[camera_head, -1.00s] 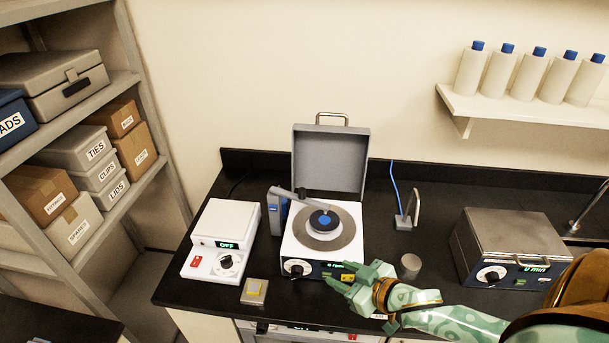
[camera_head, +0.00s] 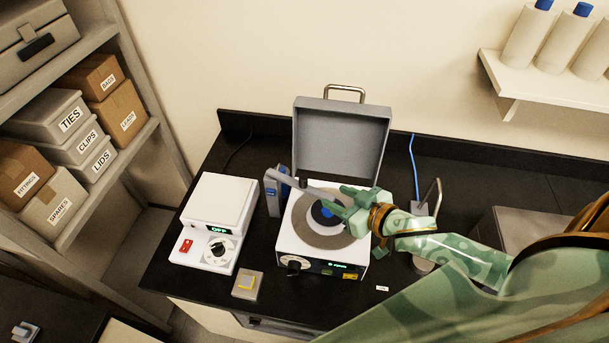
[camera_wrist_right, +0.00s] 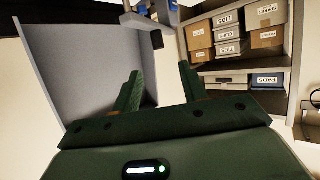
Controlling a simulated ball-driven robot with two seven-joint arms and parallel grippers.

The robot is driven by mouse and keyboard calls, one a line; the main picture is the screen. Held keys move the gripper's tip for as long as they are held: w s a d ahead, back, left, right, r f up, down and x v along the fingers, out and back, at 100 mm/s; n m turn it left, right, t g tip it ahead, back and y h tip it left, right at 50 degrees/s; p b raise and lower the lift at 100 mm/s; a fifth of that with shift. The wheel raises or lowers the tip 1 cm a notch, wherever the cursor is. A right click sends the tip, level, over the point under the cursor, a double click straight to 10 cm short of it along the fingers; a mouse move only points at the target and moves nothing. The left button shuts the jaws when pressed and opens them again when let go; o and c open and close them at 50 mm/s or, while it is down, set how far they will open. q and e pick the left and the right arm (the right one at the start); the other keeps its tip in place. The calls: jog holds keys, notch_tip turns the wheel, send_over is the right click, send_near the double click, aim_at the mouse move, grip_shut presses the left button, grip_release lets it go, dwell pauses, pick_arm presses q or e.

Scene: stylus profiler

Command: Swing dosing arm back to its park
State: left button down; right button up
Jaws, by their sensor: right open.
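The dosing arm (camera_head: 291,184) is a grey bar on a blue-and-grey post (camera_head: 273,196) at the left of the white profiler (camera_head: 287,246). It reaches right over the grey turntable (camera_head: 316,235) and its blue-centred black disc, and carries a small black knob. My right gripper (camera_head: 334,205) is open above the turntable, close to the arm's free end; I cannot tell whether they touch. In the right wrist view, the open fingers (camera_wrist_right: 158,90) have nothing visible between them, and a grey-and-blue part of the arm or post (camera_wrist_right: 150,14) shows at the top. My left gripper is not in view.
The profiler's grey lid (camera_head: 341,140) stands open behind the turntable. A white unit reading OFF (camera_head: 217,207) is at left, with a small pad (camera_head: 247,284) in front. A thin upright stand (camera_head: 432,198) is behind my right wrist. Labelled boxes fill the left shelves (camera_head: 70,148).

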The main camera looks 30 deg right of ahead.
aim_at(306, 181)
jog(key=x, duration=1.3)
jog(key=shift+w+f, duration=0.2)
jog(key=shift+w, duration=0.2)
jog(key=shift+w+d+f, duration=0.1)
jog(key=shift+w, duration=0.2)
jog(key=shift+s, duration=0.1)
jog(key=shift+c, duration=0.3)
grip_shut()
